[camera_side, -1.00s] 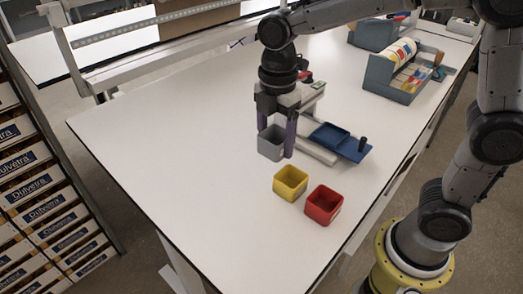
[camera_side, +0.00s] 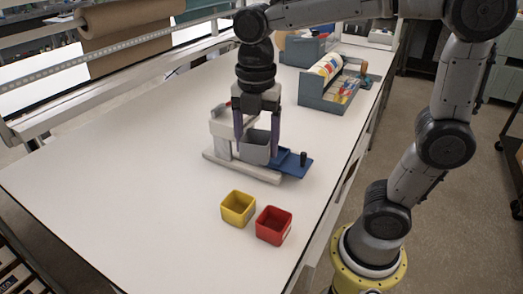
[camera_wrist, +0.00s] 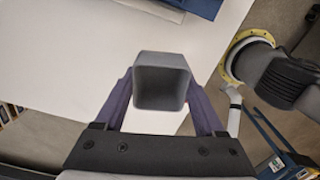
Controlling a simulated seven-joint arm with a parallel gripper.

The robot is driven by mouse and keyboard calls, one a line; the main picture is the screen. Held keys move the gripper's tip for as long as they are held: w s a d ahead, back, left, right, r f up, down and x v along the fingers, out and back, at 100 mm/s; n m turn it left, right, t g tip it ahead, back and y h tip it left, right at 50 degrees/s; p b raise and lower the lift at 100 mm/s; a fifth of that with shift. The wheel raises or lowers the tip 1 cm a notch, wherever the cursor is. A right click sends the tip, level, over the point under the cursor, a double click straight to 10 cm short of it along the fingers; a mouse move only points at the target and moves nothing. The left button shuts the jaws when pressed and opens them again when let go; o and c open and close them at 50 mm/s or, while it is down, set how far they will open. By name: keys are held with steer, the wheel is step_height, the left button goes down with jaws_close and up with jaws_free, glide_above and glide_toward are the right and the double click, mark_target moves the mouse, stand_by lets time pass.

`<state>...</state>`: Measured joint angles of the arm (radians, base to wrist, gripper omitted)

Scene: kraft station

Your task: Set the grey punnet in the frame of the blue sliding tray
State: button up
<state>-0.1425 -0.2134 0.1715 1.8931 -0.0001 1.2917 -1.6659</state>
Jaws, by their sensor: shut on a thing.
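My gripper (camera_side: 256,139) is shut on the grey punnet (camera_side: 255,151), one finger on each side. In the wrist view the punnet (camera_wrist: 161,84) is upright between the fingers, and its inside looks empty. In the side view it overlaps the pale base of the tray fixture, just left of the blue sliding tray (camera_side: 293,165). Whether it touches anything below cannot be told. The tray sticks out to the right and has a dark upright knob. Its frame is partly hidden by the punnet and gripper. A blue part (camera_wrist: 190,6) shows at the wrist view's top edge.
A yellow punnet (camera_side: 238,209) and a red punnet (camera_side: 273,225) stand on the white table in front of the fixture (camera_side: 220,160). A grey-blue bin with colourful contents (camera_side: 332,84) is behind. The table's left side is clear.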

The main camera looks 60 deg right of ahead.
steer(key=w+d+f+m, duration=0.1)
steer(key=d, duration=0.5)
steer(key=w+d+f+m, duration=0.2)
steer(key=d, duration=0.4)
steer(key=shift+s+d+f, duration=0.1)
steer(key=shift+f, duration=1.15)
steer(key=shift+s+f, duration=0.1)
steer(key=shift+f, duration=1.15)
steer(key=shift+f, duration=0.3)
steer(key=shift+s+f, duration=0.1)
steer(key=shift+f, duration=0.4)
steer(key=o, duration=1.3)
steer(key=shift+r, duration=4.3)
